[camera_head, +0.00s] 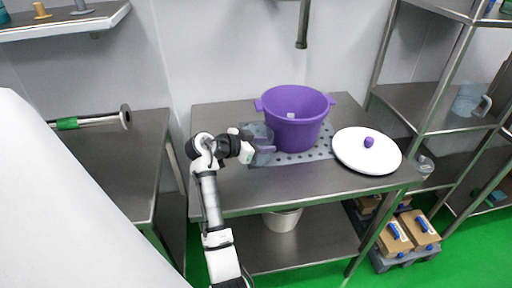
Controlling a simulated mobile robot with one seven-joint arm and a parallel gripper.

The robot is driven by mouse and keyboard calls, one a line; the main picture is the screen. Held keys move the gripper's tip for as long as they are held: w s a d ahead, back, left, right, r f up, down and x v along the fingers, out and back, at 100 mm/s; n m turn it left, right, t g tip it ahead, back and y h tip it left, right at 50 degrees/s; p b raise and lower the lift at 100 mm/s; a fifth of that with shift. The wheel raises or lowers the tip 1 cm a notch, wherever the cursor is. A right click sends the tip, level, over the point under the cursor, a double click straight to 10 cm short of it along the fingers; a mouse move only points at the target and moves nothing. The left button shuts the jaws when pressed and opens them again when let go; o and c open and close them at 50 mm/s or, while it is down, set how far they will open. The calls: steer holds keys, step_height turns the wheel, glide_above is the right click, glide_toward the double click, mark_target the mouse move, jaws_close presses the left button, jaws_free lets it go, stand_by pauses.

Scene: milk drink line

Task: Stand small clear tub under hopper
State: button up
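A greyish, see-through shape (259,131), which may be the small clear tub, is at my gripper on the left end of the perforated plate. My gripper (266,151) reaches in from the left, low over the steel table and close to the left side of a purple pot (294,130). The fingers are small and overlap the greyish shape, so I cannot tell whether they hold it. A grey vertical pipe (303,25) hangs above the purple pot; its upper end is out of frame. I cannot make out a hopper for certain.
The purple pot stands open on the perforated plate (327,150). A white lid (352,158) with a purple knob lies to its right. A clear jug (467,101) is on the right rack. A white bucket (282,220) is on the lower shelf. The table's front left is clear.

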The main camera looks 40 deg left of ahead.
jaws_close()
stand_by(1.4)
